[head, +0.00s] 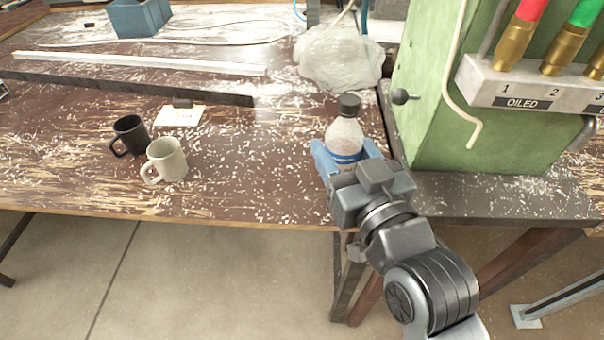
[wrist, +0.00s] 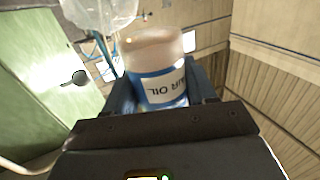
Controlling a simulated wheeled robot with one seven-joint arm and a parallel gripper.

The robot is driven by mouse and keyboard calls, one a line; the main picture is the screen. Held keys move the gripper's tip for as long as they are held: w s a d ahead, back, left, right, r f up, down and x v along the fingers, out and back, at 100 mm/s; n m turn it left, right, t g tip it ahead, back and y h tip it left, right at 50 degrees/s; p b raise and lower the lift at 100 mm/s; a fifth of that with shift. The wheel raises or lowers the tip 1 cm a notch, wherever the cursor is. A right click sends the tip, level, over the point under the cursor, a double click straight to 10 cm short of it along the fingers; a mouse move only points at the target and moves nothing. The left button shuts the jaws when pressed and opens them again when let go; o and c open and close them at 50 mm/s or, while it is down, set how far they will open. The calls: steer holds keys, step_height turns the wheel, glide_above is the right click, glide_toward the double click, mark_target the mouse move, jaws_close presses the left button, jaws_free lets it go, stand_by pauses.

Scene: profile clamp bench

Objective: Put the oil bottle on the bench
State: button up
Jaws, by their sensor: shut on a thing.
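The oil bottle (head: 345,136) is clear with a black cap and a blue and white label. It is upright at the right end of the wooden bench (head: 250,190), near the green machine.
A green machine (head: 480,140) with a knob stands close on the right. A clear plastic bag (head: 340,58) lies behind the bottle. A black mug (head: 129,136), a cream mug (head: 166,160) and a paper note (head: 180,116) are at the left. Shavings litter the bench; its front middle is otherwise free.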

steer(key=a+f, duration=0.1)
steer(key=a, duration=0.1)
steer(key=a+f, duration=0.1)
steer(key=a, duration=0.1)
steer(key=w+a+f, duration=0.1)
steer(key=a+f, duration=0.1)
steer(key=shift+w+a, duration=0.1)
steer(key=shift+a, duration=0.15)
steer(key=shift+f, duration=1.95)
steer(key=shift+f, duration=0.1)
steer(key=shift+f, duration=0.15)
steer(key=o, duration=1.1)
